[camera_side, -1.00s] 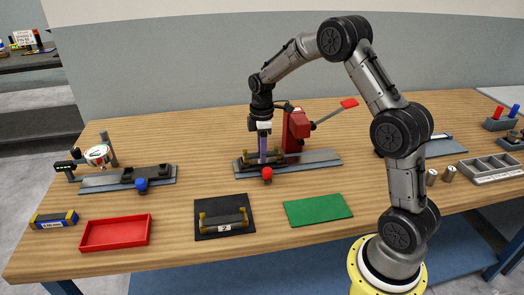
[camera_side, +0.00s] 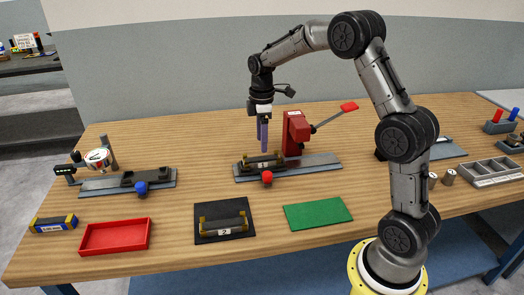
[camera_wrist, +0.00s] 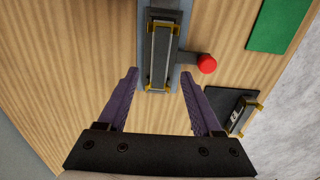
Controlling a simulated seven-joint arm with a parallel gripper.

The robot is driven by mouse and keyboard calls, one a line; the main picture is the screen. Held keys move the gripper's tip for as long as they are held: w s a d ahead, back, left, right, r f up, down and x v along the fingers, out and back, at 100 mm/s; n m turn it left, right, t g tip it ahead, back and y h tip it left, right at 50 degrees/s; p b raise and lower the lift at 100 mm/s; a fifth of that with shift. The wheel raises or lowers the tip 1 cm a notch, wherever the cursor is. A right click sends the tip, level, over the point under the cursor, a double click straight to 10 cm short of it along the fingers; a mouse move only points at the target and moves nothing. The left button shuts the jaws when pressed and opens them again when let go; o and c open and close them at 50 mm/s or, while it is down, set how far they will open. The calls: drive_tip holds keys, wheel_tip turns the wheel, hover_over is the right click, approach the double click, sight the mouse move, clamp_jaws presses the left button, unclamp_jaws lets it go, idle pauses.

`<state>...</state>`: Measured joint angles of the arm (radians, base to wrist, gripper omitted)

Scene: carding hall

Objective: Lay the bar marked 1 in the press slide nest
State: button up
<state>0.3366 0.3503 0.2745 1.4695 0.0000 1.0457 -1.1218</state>
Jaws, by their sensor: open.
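A dark bar with yellow ends (camera_side: 262,161) lies on the press slide (camera_side: 310,163), in front of the red press (camera_side: 296,133). It bears a pale label whose mark is too small to read. In the wrist view the same bar (camera_wrist: 160,55) lies lengthwise along the slide, seemingly seated in the nest. My gripper (camera_side: 263,140) is above the bar and apart from it, pointing down. In the wrist view its purple fingers (camera_wrist: 163,80) are spread wide with nothing between them. The nest is mostly hidden under the bar.
A bar marked 2 (camera_side: 224,226) lies on a black mat (camera_side: 203,239). A red tray (camera_side: 115,237) and a green mat (camera_side: 318,213) lie empty at the front. A red knob (camera_side: 267,177) sticks out from the slide. A gauge slide (camera_side: 100,186) with a blue knob stands left.

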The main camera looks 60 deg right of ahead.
sight(262, 158)
wheel_tip(262, 158, up, 6)
drive_tip(key=s+a+r+m+t, duration=0.35)
drive_tip(key=s+a+r, duration=0.55)
drive_tip(key=s, duration=0.4)
drive_tip(key=s+a+f+m+t, duration=0.1)
drive_tip(key=s+a+f+m, duration=0.1)
drive_tip(key=s, duration=0.5)
drive_tip(key=s+a+f+m+t, duration=0.1)
drive_tip(key=s+a+f+m, duration=0.1)
drive_tip(key=s, duration=0.5)
drive_tip(key=shift+a+f+m, duration=0.2)
drive_tip(key=shift+a+m, duration=0.55)
drive_tip(key=shift+a, duration=0.35)
